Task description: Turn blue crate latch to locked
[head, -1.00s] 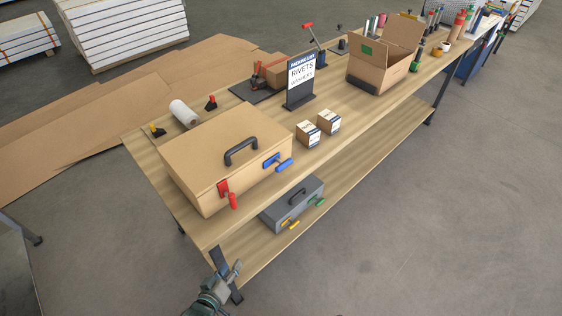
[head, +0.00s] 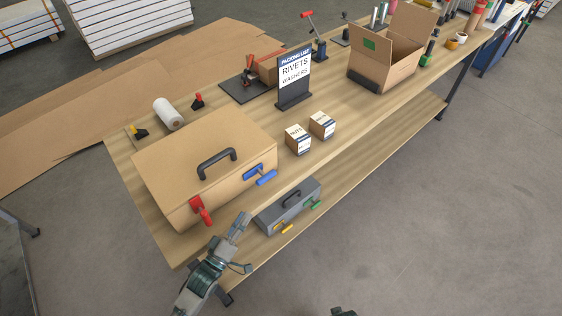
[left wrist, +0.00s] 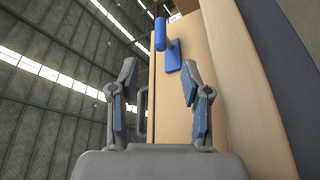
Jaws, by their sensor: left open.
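The tan crate (head: 195,140) stands on the workbench with a black carry handle on its lid. Its blue latch (head: 262,175) is on the front face at the right; a red latch (head: 200,209) is at the left. My left gripper (head: 243,245) is open and empty, in front of the bench edge and below the blue latch, apart from it. In the left wrist view, the blue latch (left wrist: 172,55) shows ahead, just beyond and between the open fingers (left wrist: 158,72). My right gripper's jaws do not show.
A grey case (head: 288,207) with yellow and green latches sits on the lower shelf, close to my left gripper. Two small boxes (head: 298,140), a packing list sign (head: 294,78) and an open carton (head: 385,55) stand on the bench to the right.

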